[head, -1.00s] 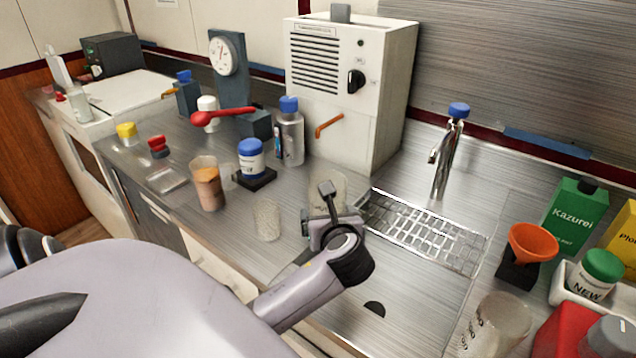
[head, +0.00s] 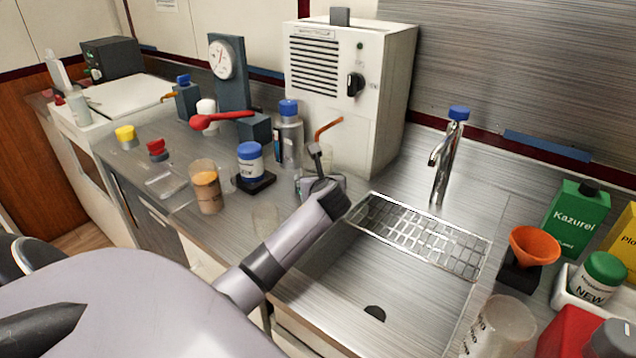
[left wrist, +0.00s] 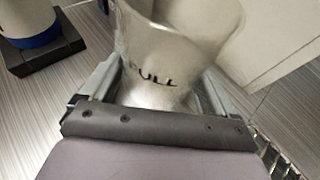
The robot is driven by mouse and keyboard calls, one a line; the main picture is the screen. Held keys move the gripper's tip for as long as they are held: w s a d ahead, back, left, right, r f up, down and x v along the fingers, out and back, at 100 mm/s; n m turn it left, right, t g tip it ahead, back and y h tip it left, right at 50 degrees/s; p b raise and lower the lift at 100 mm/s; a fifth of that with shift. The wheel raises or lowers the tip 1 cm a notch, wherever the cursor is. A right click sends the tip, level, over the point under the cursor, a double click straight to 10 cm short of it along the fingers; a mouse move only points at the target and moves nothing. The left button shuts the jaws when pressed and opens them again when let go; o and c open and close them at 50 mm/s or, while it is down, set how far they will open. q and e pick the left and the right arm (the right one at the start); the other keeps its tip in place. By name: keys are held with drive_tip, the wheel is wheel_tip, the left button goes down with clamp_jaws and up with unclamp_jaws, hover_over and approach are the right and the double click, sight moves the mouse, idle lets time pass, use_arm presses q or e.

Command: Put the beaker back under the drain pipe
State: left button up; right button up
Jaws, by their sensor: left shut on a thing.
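My left gripper (head: 318,175) is shut on a clear beaker (head: 322,157) in front of the white machine. In the left wrist view the beaker (left wrist: 175,45) stands between the two fingers, with dark lettering ending in "ULL" on its wall. The orange drain pipe (head: 328,127) sticks out of the machine's front, and its tip is just above the beaker in the head view. The gripper hides the beaker's lower part, so I cannot tell whether it touches the counter. My right gripper is not in view.
The white machine (head: 345,95) stands just behind. A blue-lidded jar (head: 251,165) on a dark base and a blue-capped bottle (head: 289,135) are close on the left. A clear glass (head: 265,218) stands nearer the front. The sink with its wire rack (head: 420,235) is on the right.

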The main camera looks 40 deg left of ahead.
use_arm(q)
drive_tip(key=shift+f, duration=0.35)
drive_tip(key=o, duration=0.9)
drive_tip(key=shift+s+d+r, duration=0.1)
drive_tip(key=shift+d+r, duration=0.05)
drive_tip(key=shift+r, duration=0.05)
drive_tip(key=p+v, duration=0.1)
drive_tip(key=v, duration=1)
drive_tip(key=shift+s+d+r+p, duration=0.1)
drive_tip(key=shift+s+d+p, duration=0.1)
drive_tip(key=shift+d+p, duration=0.1)
